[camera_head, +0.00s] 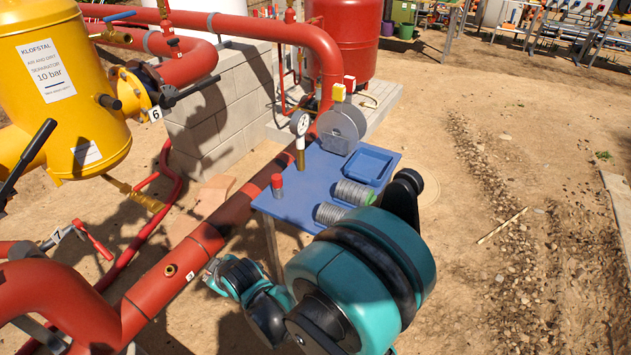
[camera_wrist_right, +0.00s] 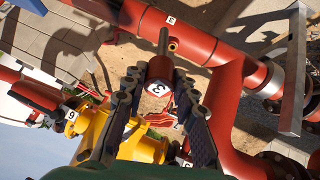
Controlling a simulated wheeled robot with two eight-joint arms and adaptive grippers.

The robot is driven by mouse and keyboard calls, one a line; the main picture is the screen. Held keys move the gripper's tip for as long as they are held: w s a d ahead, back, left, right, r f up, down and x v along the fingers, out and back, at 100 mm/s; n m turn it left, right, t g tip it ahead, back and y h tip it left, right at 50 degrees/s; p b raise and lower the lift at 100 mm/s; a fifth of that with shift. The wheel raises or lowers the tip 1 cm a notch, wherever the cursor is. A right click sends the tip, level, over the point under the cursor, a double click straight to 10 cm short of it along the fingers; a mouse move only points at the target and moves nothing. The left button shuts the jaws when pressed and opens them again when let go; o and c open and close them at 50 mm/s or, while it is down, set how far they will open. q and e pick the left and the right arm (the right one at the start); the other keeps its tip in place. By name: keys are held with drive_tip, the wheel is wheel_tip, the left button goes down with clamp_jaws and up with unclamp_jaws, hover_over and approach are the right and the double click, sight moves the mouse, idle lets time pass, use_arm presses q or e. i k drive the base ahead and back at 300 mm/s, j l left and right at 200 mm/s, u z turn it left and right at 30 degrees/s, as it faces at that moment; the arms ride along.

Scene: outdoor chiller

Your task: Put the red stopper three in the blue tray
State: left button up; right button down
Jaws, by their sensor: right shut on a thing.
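The red stopper three (camera_wrist_right: 159,75) has a red body marked "3" and a grey shaft. In the right wrist view it sits between the fingers of my right gripper (camera_wrist_right: 160,85), which is shut on it. In the head view my right gripper (camera_head: 212,272) is low, beside the red pipe and left of the table; the stopper is hard to make out there. The blue tray (camera_head: 388,156) lies on the blue table at its far right corner and looks empty. My left gripper is not in view.
A red pipe (camera_head: 205,244) with a brass port (camera_head: 170,270) runs left of the table.

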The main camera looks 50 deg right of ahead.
sight(371, 171)
drive_tip(key=l+z, duration=0.15)
drive_tip(key=z, duration=1.4)
drive_tip(key=i+j, duration=0.05)
